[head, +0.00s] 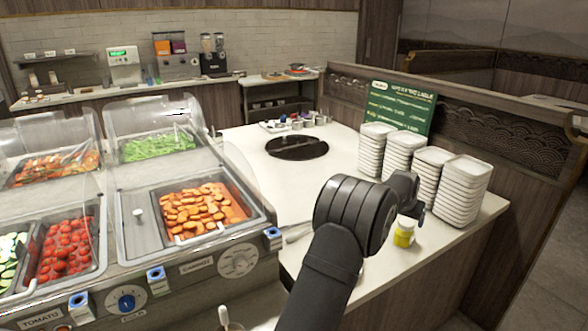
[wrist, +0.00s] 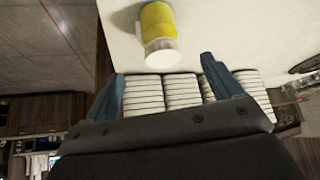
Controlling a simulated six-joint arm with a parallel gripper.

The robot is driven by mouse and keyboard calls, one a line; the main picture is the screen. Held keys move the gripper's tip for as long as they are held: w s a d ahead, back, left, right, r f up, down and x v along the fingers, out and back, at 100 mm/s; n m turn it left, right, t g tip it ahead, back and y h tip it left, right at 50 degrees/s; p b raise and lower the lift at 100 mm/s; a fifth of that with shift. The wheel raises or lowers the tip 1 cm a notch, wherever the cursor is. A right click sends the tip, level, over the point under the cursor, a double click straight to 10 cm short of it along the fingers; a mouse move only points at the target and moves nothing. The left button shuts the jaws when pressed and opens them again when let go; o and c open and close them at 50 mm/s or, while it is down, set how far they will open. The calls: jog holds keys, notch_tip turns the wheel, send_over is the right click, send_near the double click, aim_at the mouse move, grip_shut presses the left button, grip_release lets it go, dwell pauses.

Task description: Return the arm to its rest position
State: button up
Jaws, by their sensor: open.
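My gripper (wrist: 162,66) is open in the wrist view, with its two blue-grey fingers spread and nothing between them. My dark arm reaches over the right part of the white counter (head: 334,153) in the head view, and its wrist hides most of the gripper there. A small yellow jar with a pale lid (head: 404,233) stands on the counter just below the gripper in the head view. The jar also shows in the wrist view (wrist: 157,24), beyond the fingertips and apart from them.
Several stacks of white dishes (head: 462,190) stand along the counter's right side, close to my gripper. A green sign (head: 400,106) stands behind them. A dark round inset (head: 297,147) lies farther back. Food trays under clear covers (head: 188,210) fill the left.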

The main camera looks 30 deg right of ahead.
aim_at(407, 222)
jog(key=x, duration=1.1)
jog(key=shift+f, duration=0.25)
jog(key=shift+r, duration=0.15)
jog(key=v, duration=1.2)
jog(key=x, duration=1.2)
jog(key=shift+a, duration=0.1)
jog(key=shift+d+r, duration=0.2)
jog(key=shift+r, duration=0.15)
notch_tip(407, 222, up, 3)
jog(key=shift+a+f, duration=0.1)
jog(key=shift+s+r, duration=0.45)
jog(key=shift+r, duration=0.1)
